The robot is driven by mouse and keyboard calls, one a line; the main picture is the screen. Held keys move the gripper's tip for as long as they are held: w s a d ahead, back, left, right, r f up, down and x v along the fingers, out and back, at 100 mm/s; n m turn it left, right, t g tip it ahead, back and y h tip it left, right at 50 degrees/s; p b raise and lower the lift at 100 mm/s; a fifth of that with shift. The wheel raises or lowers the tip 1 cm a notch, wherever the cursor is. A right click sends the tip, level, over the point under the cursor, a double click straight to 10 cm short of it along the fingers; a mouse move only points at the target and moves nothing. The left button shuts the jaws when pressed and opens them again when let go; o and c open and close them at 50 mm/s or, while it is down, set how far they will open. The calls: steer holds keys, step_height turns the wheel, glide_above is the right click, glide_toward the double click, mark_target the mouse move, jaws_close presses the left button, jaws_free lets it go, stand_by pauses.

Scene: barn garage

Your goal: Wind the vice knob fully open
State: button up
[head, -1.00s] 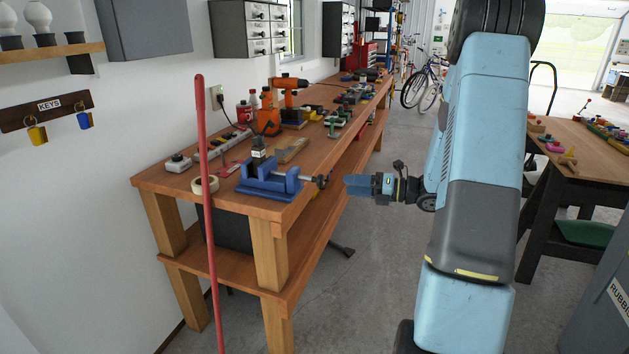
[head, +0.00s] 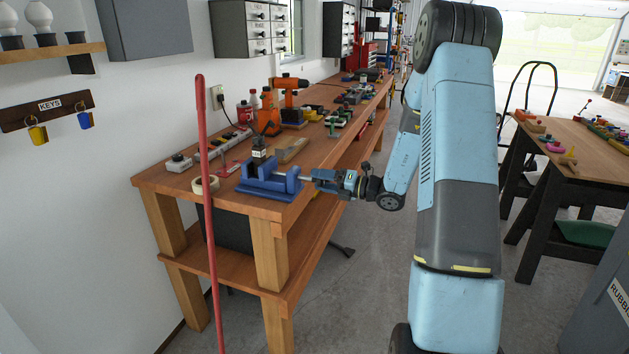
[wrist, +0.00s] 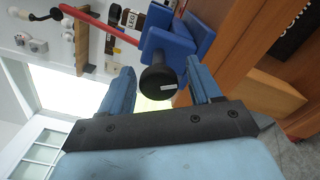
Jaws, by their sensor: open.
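My gripper (wrist: 163,84) is open there, one finger on each side of the knob. A gap shows on both sides, so the fingers do not visibly touch it.
The workbench (head: 170,184) carries a tape roll (head: 205,184), a power strip (head: 228,141) and an orange drill (head: 290,84) behind the vice. A red pole (head: 208,220) stands before the bench.

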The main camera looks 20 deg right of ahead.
steer(key=shift+x, duration=1.05)
steer(key=shift+c, duration=0.2)
